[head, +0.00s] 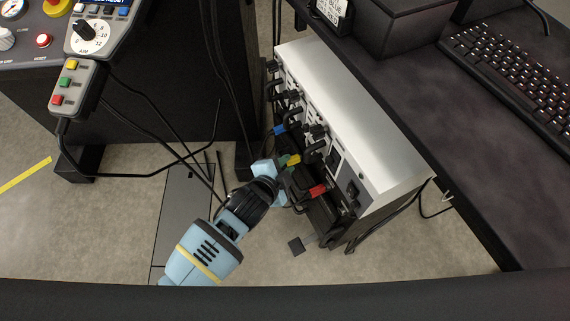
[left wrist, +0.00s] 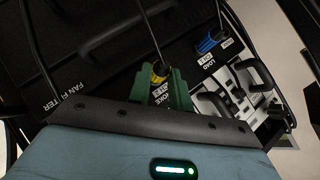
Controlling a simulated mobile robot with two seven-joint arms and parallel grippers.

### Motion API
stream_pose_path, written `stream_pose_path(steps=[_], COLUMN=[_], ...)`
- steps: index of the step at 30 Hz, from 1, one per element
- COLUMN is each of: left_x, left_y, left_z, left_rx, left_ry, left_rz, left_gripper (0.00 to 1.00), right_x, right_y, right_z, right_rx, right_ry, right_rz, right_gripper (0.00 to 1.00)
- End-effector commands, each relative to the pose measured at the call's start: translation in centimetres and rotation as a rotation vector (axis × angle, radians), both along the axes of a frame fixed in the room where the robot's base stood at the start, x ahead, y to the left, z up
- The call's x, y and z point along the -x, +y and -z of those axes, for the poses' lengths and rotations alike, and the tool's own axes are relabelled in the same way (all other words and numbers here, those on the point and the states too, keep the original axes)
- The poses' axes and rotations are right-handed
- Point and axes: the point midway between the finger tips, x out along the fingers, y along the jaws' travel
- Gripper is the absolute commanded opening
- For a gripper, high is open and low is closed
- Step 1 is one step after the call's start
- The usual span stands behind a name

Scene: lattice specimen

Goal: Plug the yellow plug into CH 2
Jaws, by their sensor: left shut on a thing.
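The yellow plug (head: 294,160) is at the front panel of the silver-topped controller box (head: 335,110). My left gripper (head: 283,163) reaches up to the panel from below. In the left wrist view, the yellow plug (left wrist: 159,72) sits between the green fingertips of my left gripper (left wrist: 161,84), shut on it, with its dark cable running upward. A partly hidden label ending in "OKE" (left wrist: 160,94), with what looks like CH 2 under it, is right beside the plug. The socket is hidden, so I cannot tell whether the plug is in it. My right gripper is not in view.
A blue plug (left wrist: 211,42) is by the LOAD CH 1 label; a red plug (head: 318,190) is at the nearer panel end. Black handles and cables (head: 290,100) crowd the panel. A dark bench (head: 480,150) with a keyboard is at right, a button pendant (head: 78,85) at left.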

Motion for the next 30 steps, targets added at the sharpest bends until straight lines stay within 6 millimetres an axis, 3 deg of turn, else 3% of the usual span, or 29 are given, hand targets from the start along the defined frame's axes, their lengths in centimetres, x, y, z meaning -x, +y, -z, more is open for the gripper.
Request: stream_pose_path(steps=[30], left_x=[-0.45], left_y=[-0.85], left_z=[0.01], left_rx=[0.000], left_ry=[0.000], left_rz=[0.000], left_gripper=[0.00], right_x=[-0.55], right_y=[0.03], right_z=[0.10], right_rx=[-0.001], right_ry=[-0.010], right_rz=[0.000], right_gripper=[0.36])
